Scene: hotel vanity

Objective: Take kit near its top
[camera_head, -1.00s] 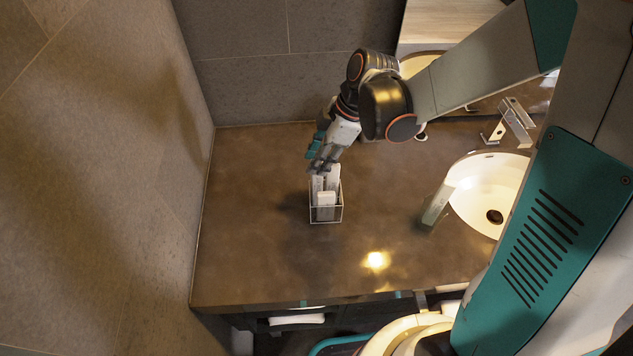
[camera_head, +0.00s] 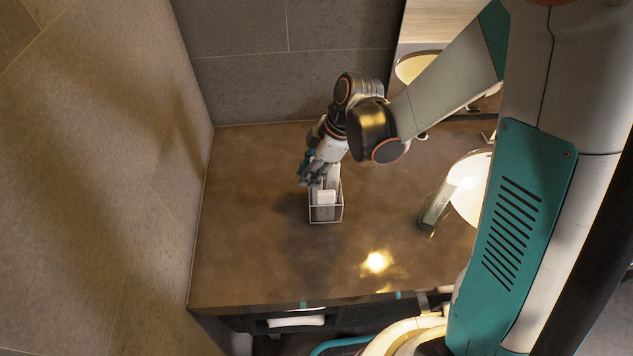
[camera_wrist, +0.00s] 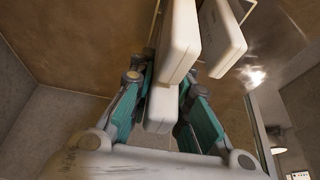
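Several slim white boxes, which I take to be the kits, stand upright in a small clear-sided holder with a pale rim (camera_head: 326,221) on the counter. A shorter white box (camera_head: 326,198) stands at the front and a taller one (camera_head: 334,173) behind it. My gripper (camera_head: 314,182) is at the left rear of the holder, at the height of the box tops. In the wrist view the teal fingers of my gripper (camera_wrist: 165,98) are spread, with one white box (camera_wrist: 160,110) between them. Two more white boxes (camera_wrist: 179,45) (camera_wrist: 221,40) are beyond the fingertips. Contact cannot be told.
The brown counter (camera_head: 260,250) is clear around the holder. A pale upright bottle or dispenser (camera_head: 436,206) stands to the right beside the white sink (camera_head: 467,190). A stone wall (camera_head: 100,180) bounds the left, with a tiled wall (camera_head: 290,85) and a mirror behind.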

